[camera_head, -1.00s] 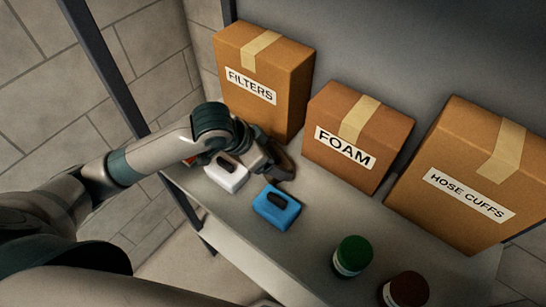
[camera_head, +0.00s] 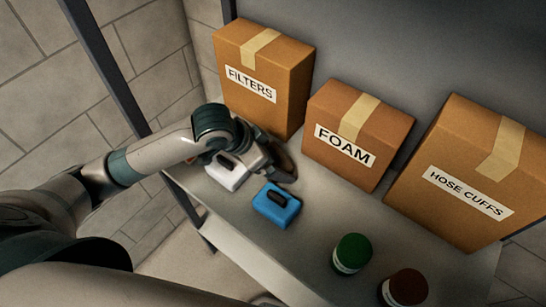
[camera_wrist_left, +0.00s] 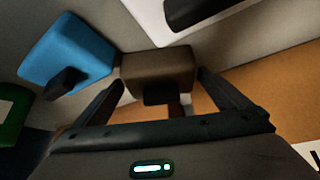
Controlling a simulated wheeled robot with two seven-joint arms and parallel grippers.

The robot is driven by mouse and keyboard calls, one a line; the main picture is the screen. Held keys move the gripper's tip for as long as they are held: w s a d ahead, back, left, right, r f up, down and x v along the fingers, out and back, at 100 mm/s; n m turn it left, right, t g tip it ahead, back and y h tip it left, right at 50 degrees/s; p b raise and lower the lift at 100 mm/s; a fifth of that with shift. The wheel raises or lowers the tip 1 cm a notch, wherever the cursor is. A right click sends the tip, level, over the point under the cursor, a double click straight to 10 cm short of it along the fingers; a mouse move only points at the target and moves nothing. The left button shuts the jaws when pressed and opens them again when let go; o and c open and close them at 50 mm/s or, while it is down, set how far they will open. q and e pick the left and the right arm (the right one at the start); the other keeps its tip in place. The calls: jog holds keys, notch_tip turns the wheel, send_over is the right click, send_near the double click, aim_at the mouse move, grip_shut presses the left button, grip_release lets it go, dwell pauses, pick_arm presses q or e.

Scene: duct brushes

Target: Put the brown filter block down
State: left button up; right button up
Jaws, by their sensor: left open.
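The brown filter block (camera_wrist_left: 158,70) with a black handle (camera_wrist_left: 160,95) shows in the left wrist view, with grey shelf surface around it. My left gripper (camera_wrist_left: 161,78) is open, with one finger on each side of the block's near end. I cannot tell whether a finger still touches it. In the head view my left gripper (camera_head: 272,165) is low over the shelf, between the white block and the FOAM box. It mostly hides the brown block there. My right gripper is not in view.
A white block (camera_head: 228,172) and a blue block (camera_head: 276,204) stand close by on the shelf (camera_head: 300,240). Boxes marked FILTERS (camera_head: 265,85), FOAM (camera_head: 350,135) and HOSE CUFFS (camera_head: 460,180) line the back. A green jar (camera_head: 352,252) and a brown jar (camera_head: 404,288) stand at front right.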

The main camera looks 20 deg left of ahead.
pick_arm(q)
jog(key=shift+s+a+r, duration=0.25)
jog(key=shift+r, duration=0.35)
jog(key=p+v, duration=0.1)
jog(key=v, duration=0.9)
jog(key=shift+s+r, duration=0.15)
jog(key=shift+r, duration=0.1)
